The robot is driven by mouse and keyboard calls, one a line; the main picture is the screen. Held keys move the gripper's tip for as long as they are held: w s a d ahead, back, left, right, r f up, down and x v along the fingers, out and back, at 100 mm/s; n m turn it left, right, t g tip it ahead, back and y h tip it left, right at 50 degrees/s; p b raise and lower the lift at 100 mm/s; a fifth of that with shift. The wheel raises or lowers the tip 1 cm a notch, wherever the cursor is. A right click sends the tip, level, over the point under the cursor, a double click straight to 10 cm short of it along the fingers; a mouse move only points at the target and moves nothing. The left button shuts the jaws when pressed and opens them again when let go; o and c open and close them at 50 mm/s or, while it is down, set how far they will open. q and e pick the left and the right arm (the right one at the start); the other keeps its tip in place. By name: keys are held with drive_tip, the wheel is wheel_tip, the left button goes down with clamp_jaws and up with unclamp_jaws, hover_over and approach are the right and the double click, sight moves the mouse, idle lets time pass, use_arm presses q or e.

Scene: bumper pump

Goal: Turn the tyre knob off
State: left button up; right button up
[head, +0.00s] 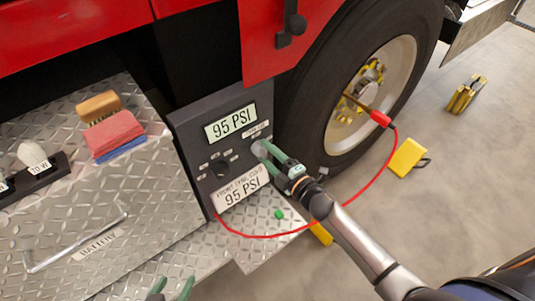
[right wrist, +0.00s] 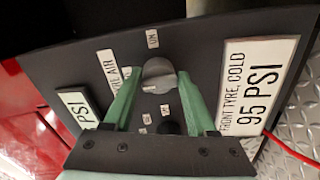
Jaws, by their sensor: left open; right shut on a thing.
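The tyre knob (right wrist: 158,74) is a grey round knob on the dark pump panel (head: 190,132), beside a "TYRE AIR" label. In the right wrist view it sits between the green fingers of my right gripper (right wrist: 159,68), which is shut on it. Small labels sit above and below the knob; a pale mark shows on its lower face. In the head view my right gripper (head: 265,155) reaches the panel's right side and partly hides the knob. My left gripper (head: 174,282) is open and empty at the bottom edge, away from the panel.
The panel display (head: 231,123) and the front tyre plate (head: 241,188) both read 95 PSI. A red hose (head: 352,198) runs from the panel to the wheel (head: 392,75). Red and blue cloths (head: 113,134) and a brush (head: 99,105) lie on the diamond-plate step. Yellow chocks (head: 408,157) stand on the floor.

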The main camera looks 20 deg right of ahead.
drive_tip(key=shift+w+d+r, duration=0.1)
drive_tip(key=shift+d+r, duration=0.05)
drive_tip(key=shift+d, duration=0.05)
drive_tip(key=o, duration=1)
drive_tip(key=shift+o, duration=1.3)
drive_tip(key=shift+a, duration=0.1)
drive_tip(key=f+p+v, duration=0.1)
drive_tip(key=v, duration=1.1)
drive_tip(key=shift+s+r, duration=0.3)
drive_tip(key=shift+r, duration=0.15)
